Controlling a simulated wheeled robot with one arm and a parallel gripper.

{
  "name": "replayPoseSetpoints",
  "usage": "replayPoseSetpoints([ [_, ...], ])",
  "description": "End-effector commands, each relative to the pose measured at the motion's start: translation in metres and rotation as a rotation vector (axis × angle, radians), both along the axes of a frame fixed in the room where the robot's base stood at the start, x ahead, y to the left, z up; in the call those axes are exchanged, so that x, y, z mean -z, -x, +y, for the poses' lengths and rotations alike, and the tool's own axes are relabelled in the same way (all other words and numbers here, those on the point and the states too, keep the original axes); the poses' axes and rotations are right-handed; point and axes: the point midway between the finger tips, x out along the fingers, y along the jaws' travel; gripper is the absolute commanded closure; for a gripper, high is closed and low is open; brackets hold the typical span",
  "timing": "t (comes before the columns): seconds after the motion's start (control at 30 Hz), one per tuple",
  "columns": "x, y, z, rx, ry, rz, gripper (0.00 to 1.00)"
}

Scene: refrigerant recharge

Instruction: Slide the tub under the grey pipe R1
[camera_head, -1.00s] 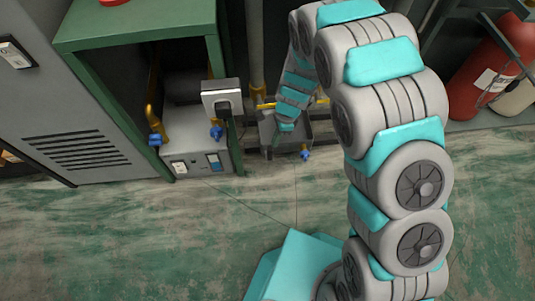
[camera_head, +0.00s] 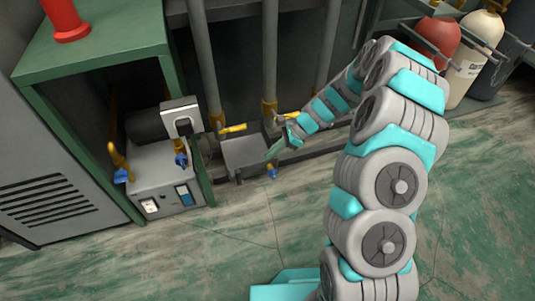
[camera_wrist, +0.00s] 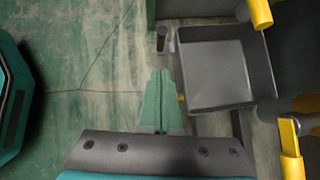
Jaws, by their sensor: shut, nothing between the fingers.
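The tub is a grey, open, square tray (camera_head: 243,143) on the floor at the foot of the pipes. It also shows in the wrist view (camera_wrist: 215,107), where it looks empty. My gripper (camera_head: 273,153) is low at the tub's right side in the head view. In the wrist view its two green fingers (camera_wrist: 160,74) are closed together just left of the tub's wall, holding nothing. I cannot tell whether they touch it. Vertical grey pipes (camera_head: 270,50) with yellow valve handles (camera_head: 233,128) stand behind the tub. No label shows which one is R1.
A grey machine (camera_head: 165,175) with a switch and blue valves sits in a green-framed cabinet (camera_head: 95,62) on the left. Gas cylinders (camera_head: 478,50) stand at the back right. A blue valve (camera_head: 272,173) is near the tub's front. The front floor is clear.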

Motion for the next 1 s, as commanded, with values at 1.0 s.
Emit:
replayPoseSetpoints([
  [1.0, 0.059, 0.006, 0.082, 0.001, 0.002, -0.001, 1.0],
])
